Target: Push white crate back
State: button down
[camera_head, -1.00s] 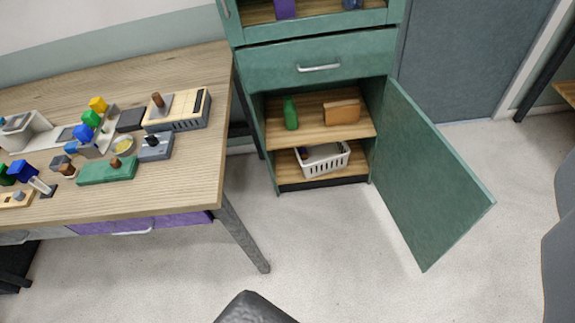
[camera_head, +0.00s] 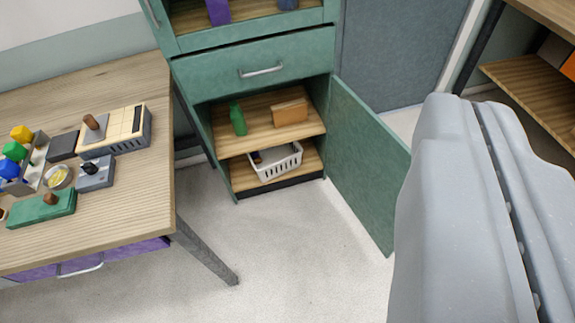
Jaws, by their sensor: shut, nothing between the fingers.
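The white crate (camera_head: 288,163) is a slotted basket on the bottom shelf (camera_head: 243,178) of the green cabinet. It sits close to the shelf's front edge, slightly angled. Something dark shows inside it, too small to make out. The cabinet door (camera_head: 372,160) is swung wide open to the right, so the crate's front is uncovered. My gripper's fingers do not show in the view. A large grey part of my arm fills the right side of the picture, in front of the door's edge and well short of the crate.
A green bottle (camera_head: 238,119) and a brown box (camera_head: 290,112) stand on the shelf above the crate. A closed drawer (camera_head: 255,72) is above them. A wooden table (camera_head: 120,195) with several devices stands at the left. The floor (camera_head: 290,240) before the cabinet is clear.

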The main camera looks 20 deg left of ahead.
aim_at(273, 155)
jog(key=i, duration=0.9)
jog(key=u, duration=0.05)
